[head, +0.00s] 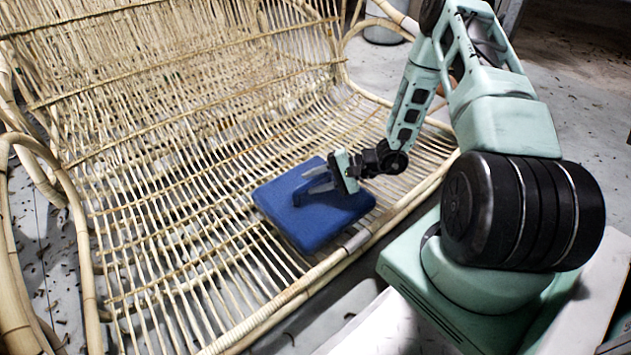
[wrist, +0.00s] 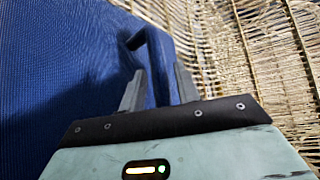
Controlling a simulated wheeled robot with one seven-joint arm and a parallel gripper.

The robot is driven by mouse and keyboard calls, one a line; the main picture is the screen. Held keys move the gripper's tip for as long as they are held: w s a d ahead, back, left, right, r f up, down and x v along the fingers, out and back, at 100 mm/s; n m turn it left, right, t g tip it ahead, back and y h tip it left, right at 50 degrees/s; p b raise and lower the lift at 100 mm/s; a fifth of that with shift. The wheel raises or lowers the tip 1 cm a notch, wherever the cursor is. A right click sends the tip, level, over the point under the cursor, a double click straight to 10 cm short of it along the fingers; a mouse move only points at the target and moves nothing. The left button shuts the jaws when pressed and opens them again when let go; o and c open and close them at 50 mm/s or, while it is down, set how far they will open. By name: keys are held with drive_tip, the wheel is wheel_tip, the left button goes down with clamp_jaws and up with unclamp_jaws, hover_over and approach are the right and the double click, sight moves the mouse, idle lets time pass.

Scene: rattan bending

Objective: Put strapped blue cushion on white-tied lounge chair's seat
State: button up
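The blue cushion (head: 325,222) lies on the woven rattan seat of the lounge chair (head: 190,215), near its front rail. A pale wrapping (head: 357,241) shows on that rail beside the cushion. My gripper (head: 317,178) is at the cushion's raised blue strap. In the wrist view, the strap (wrist: 156,55) runs between my two fingers (wrist: 160,88), with one finger on each side. I cannot tell whether the fingers press on it or only stand around it. The cushion (wrist: 60,75) fills the left of that view, with the rattan weave at right.
The chair's woven back (head: 130,60) rises behind the seat. Curved rattan arms bound the chair at left (head: 80,235) and at the back right. Seat to the left of the cushion is bare. A grey cylindrical object (head: 383,33) stands on the floor behind the chair.

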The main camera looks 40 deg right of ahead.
drive_tip(key=shift+r, duration=0.2)
drive_tip(key=shift+s+d+r+p, duration=0.15)
drive_tip(key=shift+s+d+p, duration=0.1)
drive_tip(key=shift+p, duration=0.15)
drive_tip(key=p+v, duration=0.6)
drive_tip(key=v, duration=0.5)
drive_tip(key=a+r+n+g+h, duration=0.1)
drive_tip(key=a+r+n+g, duration=0.5)
drive_tip(key=a, duration=0.4)
drive_tip(key=a+r+n+g, duration=0.3)
drive_tip(key=a+r+g, duration=0.1)
drive_tip(key=a+r, duration=0.5)
drive_tip(key=s+a+r+n+t+h, duration=0.1)
drive_tip(key=s+a+r+n+h, duration=0.3)
drive_tip(key=s+a+r+n, duration=0.1)
drive_tip(key=s+a+r+n+t+h, duration=0.1)
drive_tip(key=s+a+r+n+h, duration=0.4)
drive_tip(key=s+a, duration=0.4)
drive_tip(key=s+r+n, duration=0.1)
drive_tip(key=s+r, duration=0.1)
drive_tip(key=s, duration=0.1)
drive_tip(key=shift+s+a+r, duration=0.2)
drive_tip(key=shift+r, duration=0.05)
